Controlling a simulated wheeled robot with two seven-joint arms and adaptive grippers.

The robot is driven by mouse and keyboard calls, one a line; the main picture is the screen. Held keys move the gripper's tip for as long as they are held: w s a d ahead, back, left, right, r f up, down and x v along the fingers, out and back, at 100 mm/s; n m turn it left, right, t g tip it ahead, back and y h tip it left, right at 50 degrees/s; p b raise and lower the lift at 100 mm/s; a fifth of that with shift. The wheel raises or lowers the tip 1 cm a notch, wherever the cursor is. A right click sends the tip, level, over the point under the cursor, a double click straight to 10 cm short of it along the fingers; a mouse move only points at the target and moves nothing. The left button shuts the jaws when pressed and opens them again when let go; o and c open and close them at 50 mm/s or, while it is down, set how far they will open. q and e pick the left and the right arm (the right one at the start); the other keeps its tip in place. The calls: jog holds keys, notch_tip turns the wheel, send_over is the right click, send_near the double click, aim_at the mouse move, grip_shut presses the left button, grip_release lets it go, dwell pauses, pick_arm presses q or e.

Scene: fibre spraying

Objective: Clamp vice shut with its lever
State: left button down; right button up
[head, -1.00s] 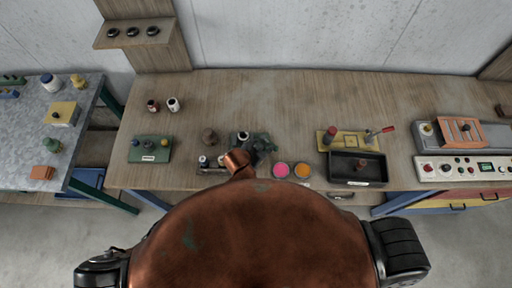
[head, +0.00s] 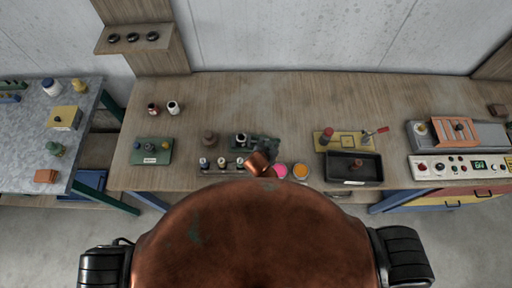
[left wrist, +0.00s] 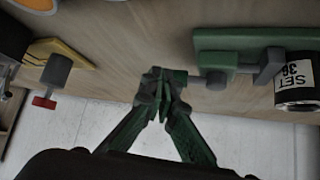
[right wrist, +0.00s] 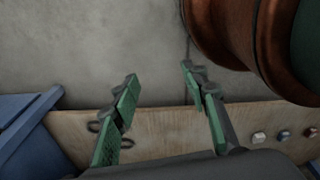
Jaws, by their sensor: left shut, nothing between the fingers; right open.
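The vice (head: 262,141) is a low dark green block near the bench's front edge in the head view, partly hidden by my left arm. In the left wrist view its green body (left wrist: 250,40) is at upper right. A grey block and a short grey lever-like piece (left wrist: 215,77) stick out of it, by a spool marked SET 36 (left wrist: 297,83). My left gripper (left wrist: 162,85) is shut and empty beside the end of this piece; I cannot tell whether they touch. It is dark and small in the head view. My right gripper (right wrist: 160,80) is open and empty, away from the vice.
Pink (head: 280,170) and orange (head: 301,171) discs lie right of the vice. Beyond are a yellow fixture (head: 348,140) with a red-tipped handle and a black tray (head: 340,168). Several small bottles (head: 222,163) stand left of my arm. The bench's back middle is clear.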

pick_arm(q)
jog(key=shift+r, duration=0.1)
jog(key=v, duration=1.1)
jog(key=shift+s+a+r, duration=0.25)
pick_arm(e)
jog(key=shift+w, duration=0.4)
pick_arm(q)
jog(key=shift+a, duration=0.1)
